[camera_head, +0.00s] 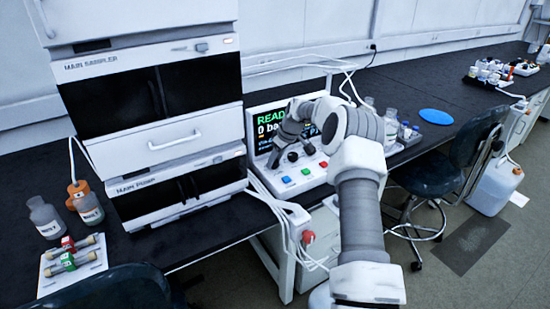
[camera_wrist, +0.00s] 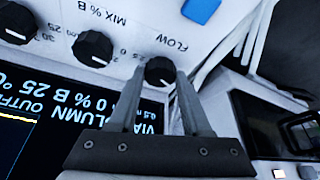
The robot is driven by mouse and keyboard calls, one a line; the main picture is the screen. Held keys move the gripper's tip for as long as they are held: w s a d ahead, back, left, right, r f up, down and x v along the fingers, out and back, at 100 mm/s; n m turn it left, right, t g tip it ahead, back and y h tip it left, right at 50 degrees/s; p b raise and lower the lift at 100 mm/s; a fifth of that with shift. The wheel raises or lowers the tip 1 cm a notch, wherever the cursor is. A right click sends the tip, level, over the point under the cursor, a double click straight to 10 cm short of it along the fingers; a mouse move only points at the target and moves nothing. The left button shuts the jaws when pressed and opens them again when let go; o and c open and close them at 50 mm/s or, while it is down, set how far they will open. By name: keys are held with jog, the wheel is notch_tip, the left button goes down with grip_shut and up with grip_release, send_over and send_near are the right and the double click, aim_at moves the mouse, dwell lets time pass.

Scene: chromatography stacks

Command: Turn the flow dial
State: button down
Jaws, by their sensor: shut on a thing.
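The flow dial (camera_wrist: 159,71) is a round black knob with a white line, under the upside-down label FLOW in the wrist view. My gripper (camera_wrist: 161,75) has one finger on each side of the dial and is shut on it. In the head view my gripper (camera_head: 271,163) reaches down to the left end of the white control panel, and its fingers hide the flow dial there. The MIX % B dial (camera_wrist: 93,48) sits beside the flow dial, clear of the fingers. The lit screen (camera_head: 264,124) behind the panel shows READY and is partly hidden by my arm.
A blue button (camera_head: 287,180), a green button (camera_head: 305,171) and a red button line the panel's front. The pump tower (camera_head: 165,142) stands close on the left. White tubes loop around the panel. Bottles (camera_head: 391,122) stand to the right. A chair (camera_head: 440,170) is at the bench.

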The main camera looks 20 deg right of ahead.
jog(key=shift+d+n+g+y+p, duration=0.1)
jog(key=shift+n+g+y+p, duration=0.3)
jog(key=shift+n, duration=1.1)
jog(key=shift+c, duration=1.8)
grip_release()
jog(key=p+v, duration=0.1)
jog(key=v, duration=1.6)
jog(key=shift+r+p, duration=0.2)
jog(key=shift+p, duration=0.15)
jog(key=shift+w+d, duration=0.1)
